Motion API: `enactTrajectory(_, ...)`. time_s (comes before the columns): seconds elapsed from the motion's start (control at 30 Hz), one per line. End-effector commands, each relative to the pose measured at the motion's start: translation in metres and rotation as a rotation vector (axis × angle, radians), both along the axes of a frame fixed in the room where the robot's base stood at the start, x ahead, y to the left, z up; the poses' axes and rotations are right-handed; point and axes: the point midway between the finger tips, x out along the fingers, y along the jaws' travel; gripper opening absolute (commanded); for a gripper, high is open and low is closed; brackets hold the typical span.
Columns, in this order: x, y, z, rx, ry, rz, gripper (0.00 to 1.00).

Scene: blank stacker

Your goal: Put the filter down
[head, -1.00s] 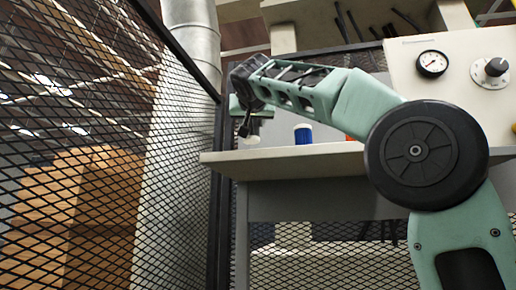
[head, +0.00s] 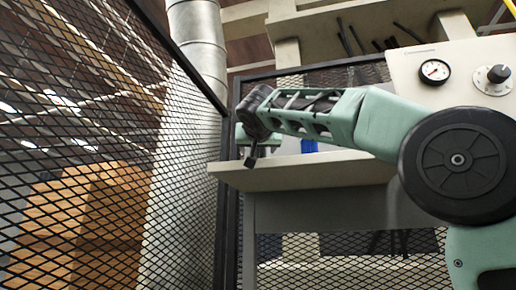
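My gripper (head: 251,161) hangs at the end of my green arm, by the left front edge of the pale worktable (head: 320,172). A dark finger points down in front of the table's rim. The gripper is small and seen from the side, so I cannot tell whether it is open or holds anything. I cannot make out a filter for certain. A blue object (head: 309,146) stands on the table to the right of the gripper, mostly hidden behind my arm.
A wire mesh fence (head: 80,150) fills the left side, with its dark post close to the table's left end. A panel with a gauge (head: 435,71) and a knob (head: 497,74) stands at the back right. A shelf with dark rods is above.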

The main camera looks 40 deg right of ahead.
Motion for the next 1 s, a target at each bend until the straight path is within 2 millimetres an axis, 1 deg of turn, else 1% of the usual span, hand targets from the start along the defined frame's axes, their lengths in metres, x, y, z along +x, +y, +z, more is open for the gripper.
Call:
enactTrajectory(0.2,0.000,0.000,0.001,0.000,0.000,0.000,0.65)
enactTrajectory(0.3,0.000,0.000,0.006,0.000,0.000,0.000,0.65)
enactTrajectory(0.37,-0.007,0.005,0.001,0.001,-0.002,0.003,0.65)
enactTrajectory(0.47,-0.022,0.015,0.000,0.000,-0.004,0.003,0.65)
enactTrajectory(0.7,-0.064,0.045,0.001,0.000,-0.003,0.003,0.65)
enactTrajectory(0.8,-0.079,0.055,0.001,0.000,-0.002,0.003,0.65)
enactTrajectory(0.9,-0.089,0.063,0.002,0.000,-0.001,0.002,0.65)
enactTrajectory(1.0,-0.095,0.067,0.002,0.000,0.000,0.001,0.65)
